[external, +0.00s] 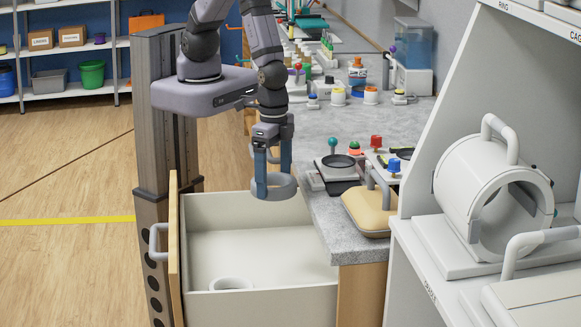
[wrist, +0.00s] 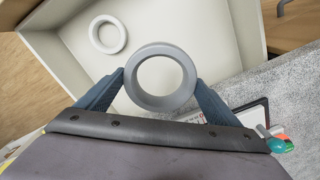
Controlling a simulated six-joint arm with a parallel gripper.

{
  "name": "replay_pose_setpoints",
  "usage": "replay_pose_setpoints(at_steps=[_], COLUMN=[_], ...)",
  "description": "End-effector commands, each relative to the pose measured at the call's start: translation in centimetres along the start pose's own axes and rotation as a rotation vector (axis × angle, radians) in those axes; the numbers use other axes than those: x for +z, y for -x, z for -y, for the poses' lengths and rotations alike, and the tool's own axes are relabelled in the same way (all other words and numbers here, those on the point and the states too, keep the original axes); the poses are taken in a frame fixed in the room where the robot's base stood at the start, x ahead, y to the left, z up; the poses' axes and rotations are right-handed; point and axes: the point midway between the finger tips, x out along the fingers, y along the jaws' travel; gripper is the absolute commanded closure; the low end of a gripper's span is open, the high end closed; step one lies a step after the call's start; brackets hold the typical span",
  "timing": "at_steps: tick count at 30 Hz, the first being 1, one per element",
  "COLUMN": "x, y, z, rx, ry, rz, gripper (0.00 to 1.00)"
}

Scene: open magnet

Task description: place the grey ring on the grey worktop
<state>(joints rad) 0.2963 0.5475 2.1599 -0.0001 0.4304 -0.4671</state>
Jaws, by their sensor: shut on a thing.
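My gripper (external: 273,182) is shut on a grey ring (external: 284,189) and holds it above the open drawer, near the left edge of the grey worktop (external: 329,222). In the wrist view the grey ring (wrist: 189,87) sits between the two blue fingers of my gripper (wrist: 160,85). The worktop also shows at the lower right of the wrist view (wrist: 290,98). A second, white ring (external: 231,284) lies on the drawer floor; it also shows in the wrist view (wrist: 107,34).
The open drawer (external: 262,303) has a wooden front with a handle. A black-topped device (external: 338,175), a beige-topped block with a handle (external: 368,213) and coloured knobs crowd the worktop's near part. A white shelf unit (external: 436,150) stands at the right.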

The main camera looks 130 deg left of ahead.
Motion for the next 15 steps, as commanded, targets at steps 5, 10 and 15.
replay_pose_setpoints(at_steps=[5, 10, 15], x=[-5.0, -7.7, -9.5], y=[3.7, 6.9, 9.7], z=[2.9, 6.0, 9.3], rx=[0.002, 0.000, -0.001], ry=[0.000, -0.073, -0.165], rz=[-0.006, -0.005, -0.004], gripper=[0.42, 0.42, 0.42])
